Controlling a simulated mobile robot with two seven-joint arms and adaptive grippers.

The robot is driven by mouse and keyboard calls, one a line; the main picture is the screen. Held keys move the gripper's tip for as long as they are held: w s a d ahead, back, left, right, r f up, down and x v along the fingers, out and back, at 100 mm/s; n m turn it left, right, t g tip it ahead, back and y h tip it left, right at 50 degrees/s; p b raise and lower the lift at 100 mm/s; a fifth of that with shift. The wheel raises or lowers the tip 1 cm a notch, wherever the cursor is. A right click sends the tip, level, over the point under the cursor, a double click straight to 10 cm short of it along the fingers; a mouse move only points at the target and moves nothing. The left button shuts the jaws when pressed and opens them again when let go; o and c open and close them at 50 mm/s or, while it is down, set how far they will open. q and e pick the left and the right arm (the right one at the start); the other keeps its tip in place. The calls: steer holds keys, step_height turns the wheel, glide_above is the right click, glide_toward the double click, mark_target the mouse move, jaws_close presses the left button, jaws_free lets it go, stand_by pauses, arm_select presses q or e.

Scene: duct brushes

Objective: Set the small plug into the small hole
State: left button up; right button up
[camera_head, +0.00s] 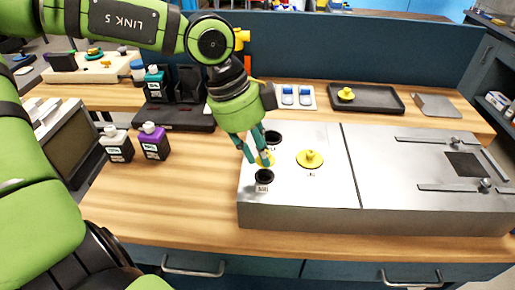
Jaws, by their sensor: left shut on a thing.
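My left gripper (262,157) points down over the left part of the grey metal box (225,0) and is shut on a small yellow plug (266,161), partly hidden by the fingers. A dark round hole (264,177) with a small label, too small to read surely, lies just in front of the held plug. Another dark hole (273,138) lies behind the gripper. I cannot tell for sure which one is the small hole. Another yellow plug (310,159) sits on the box top to the right of the gripper. My right gripper is not in view.
A black tray (381,107) at the back holds another yellow plug (346,94). A white tray (310,105) with blue-white items is beside it. Bottles with purple (153,143) and white (116,145) caps stand left of the box. The bench front is clear.

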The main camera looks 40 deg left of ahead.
arm_select(q)
steer(key=shift+f, duration=0.1)
steer(key=o, duration=0.5)
steer(key=shift+p+v, duration=3.15)
steer(key=shift+v, duration=2.45)
steer(key=shift+f, duration=0.1)
